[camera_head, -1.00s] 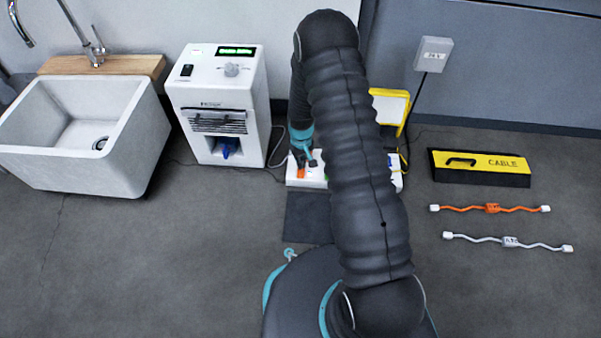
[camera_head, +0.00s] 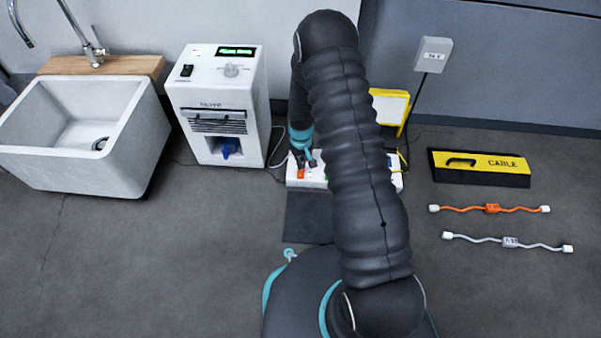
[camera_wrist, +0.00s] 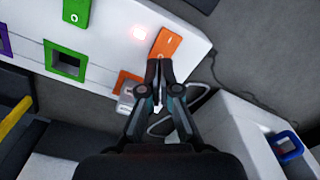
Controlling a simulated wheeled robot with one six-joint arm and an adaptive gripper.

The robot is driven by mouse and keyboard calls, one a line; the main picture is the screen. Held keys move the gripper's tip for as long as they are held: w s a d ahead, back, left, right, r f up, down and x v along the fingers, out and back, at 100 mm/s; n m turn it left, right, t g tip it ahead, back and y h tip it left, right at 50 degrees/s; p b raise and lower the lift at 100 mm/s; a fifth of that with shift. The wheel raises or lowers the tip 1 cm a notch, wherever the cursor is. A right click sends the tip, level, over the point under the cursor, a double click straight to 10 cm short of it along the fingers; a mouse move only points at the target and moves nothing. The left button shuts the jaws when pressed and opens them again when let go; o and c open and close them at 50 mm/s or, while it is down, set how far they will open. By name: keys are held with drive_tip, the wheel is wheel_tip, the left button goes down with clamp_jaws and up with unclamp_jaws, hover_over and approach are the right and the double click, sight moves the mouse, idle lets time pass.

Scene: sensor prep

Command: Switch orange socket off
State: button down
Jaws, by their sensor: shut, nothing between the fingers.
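The white power strip (camera_head: 293,183) lies on the floor, partly hidden behind my arm. In the wrist view its orange rocker switch (camera_wrist: 168,42) sits just beyond my fingertips, beside a glowing light (camera_wrist: 139,32). The orange socket (camera_wrist: 124,81) is partly hidden by my fingers; a grey-white plug (camera_wrist: 125,106) shows beside it. My gripper (camera_wrist: 159,64) is shut and empty, its tips close to the lower end of the orange switch; I cannot tell if they touch. In the head view my gripper (camera_head: 305,158) is over the strip's left end, near an orange patch.
A green socket (camera_wrist: 65,60) and green switch (camera_wrist: 77,10) are farther along the strip. A white machine (camera_head: 215,95) and sink (camera_head: 110,160) stand left. The yellow cable box (camera_head: 480,178), orange cable (camera_head: 470,209) and white cable (camera_head: 480,239) lie right.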

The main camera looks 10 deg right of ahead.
drive_tip(key=shift+f, duration=1.15)
idle(0.8)
drive_tip(key=shift+r+p, duration=1.8)
drive_tip(key=shift+r, duration=1.7)
drive_tip(key=shift+s, duration=0.1)
drive_tip(key=s+g, duration=0.2)
drive_tip(key=s, duration=0.4)
drive_tip(key=s+r+t+p, duration=0.2)
drive_tip(key=s+r, duration=0.6)
drive_tip(key=r, duration=0.9)
drive_tip(key=s+r+m+t+p, duration=0.1)
drive_tip(key=s+r, duration=0.7)
drive_tip(key=r, duration=1)
drive_tip(key=s+r+m+t+p, duration=0.1)
drive_tip(key=s+r+t+p, duration=0.3)
drive_tip(key=r, duration=1.4)
drive_tip(key=s, duration=0.4)
drive_tip(key=shift+s+t, duration=0.15)
drive_tip(key=shift+t, duration=0.15)
